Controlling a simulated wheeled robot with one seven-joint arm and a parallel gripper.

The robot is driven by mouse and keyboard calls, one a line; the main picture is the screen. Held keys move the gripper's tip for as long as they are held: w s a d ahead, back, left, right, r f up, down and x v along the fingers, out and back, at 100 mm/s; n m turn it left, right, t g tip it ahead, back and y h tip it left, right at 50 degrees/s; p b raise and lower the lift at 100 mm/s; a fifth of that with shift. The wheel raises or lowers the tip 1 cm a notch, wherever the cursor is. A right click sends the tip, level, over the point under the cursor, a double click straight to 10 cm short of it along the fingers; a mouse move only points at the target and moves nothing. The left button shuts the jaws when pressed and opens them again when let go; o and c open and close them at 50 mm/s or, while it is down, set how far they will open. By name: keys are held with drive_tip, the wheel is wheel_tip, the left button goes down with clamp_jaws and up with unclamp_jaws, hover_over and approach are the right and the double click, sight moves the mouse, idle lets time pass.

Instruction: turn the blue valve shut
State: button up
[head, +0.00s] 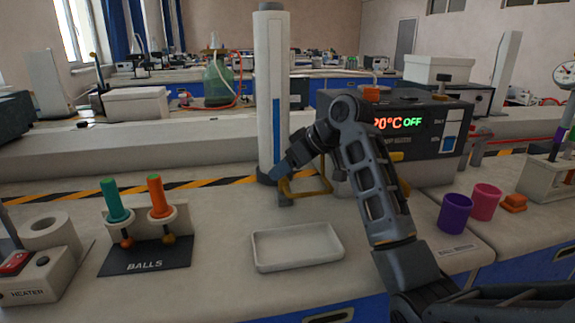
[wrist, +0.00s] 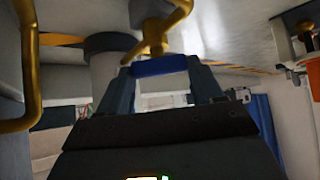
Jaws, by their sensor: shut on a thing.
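The blue valve handle (wrist: 158,66) shows in the wrist view as a short blue bar. It sits at the end of a brass-yellow fitting (wrist: 154,38). My gripper (wrist: 160,78) is shut on it, with one dark finger at each end of the bar. In the head view my gripper (head: 281,178) is low beside the foot of the tall white column (head: 271,90). A yellow pipe (head: 308,194) runs just right of it there. The blue handle is not clearly seen in the head view, where my gripper covers that spot.
A dark box with a display reading OFF (head: 420,145) stands behind my arm. A white tray (head: 297,247) lies on the bench in front. The BALLS stand (head: 148,257) is at left; purple (head: 454,213) and pink (head: 485,202) cups are at right.

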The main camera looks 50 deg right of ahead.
drive_tip(key=shift+a+r+p, duration=0.1)
drive_tip(key=shift+r+p, duration=0.05)
drive_tip(key=shift+p, duration=0.15)
drive_tip(key=m+h+p, duration=0.1)
drive_tip(key=m+p, duration=0.1)
drive_tip(key=p, duration=0.1)
drive_tip(key=shift+a+r+h, duration=0.15)
drive_tip(key=shift+h, duration=0.25)
drive_tip(key=m+h+p, duration=0.2)
drive_tip(key=p, duration=0.1)
drive_tip(key=shift+a+m, duration=0.15)
drive_tip(key=shift+m, duration=0.25)
drive_tip(key=m+g+h+p, duration=0.1)
drive_tip(key=m+h+p, duration=0.1)
drive_tip(key=m+p, duration=0.1)
drive_tip(key=shift+p, duration=0.4)
drive_tip(key=shift+f+m+h, duration=0.2)
drive_tip(key=shift+m+h, duration=0.3)
drive_tip(key=shift+f+p, duration=0.1)
drive_tip(key=shift+p, duration=0.25)
drive_tip(key=o, duration=1)
drive_tip(key=shift+o, duration=0.2)
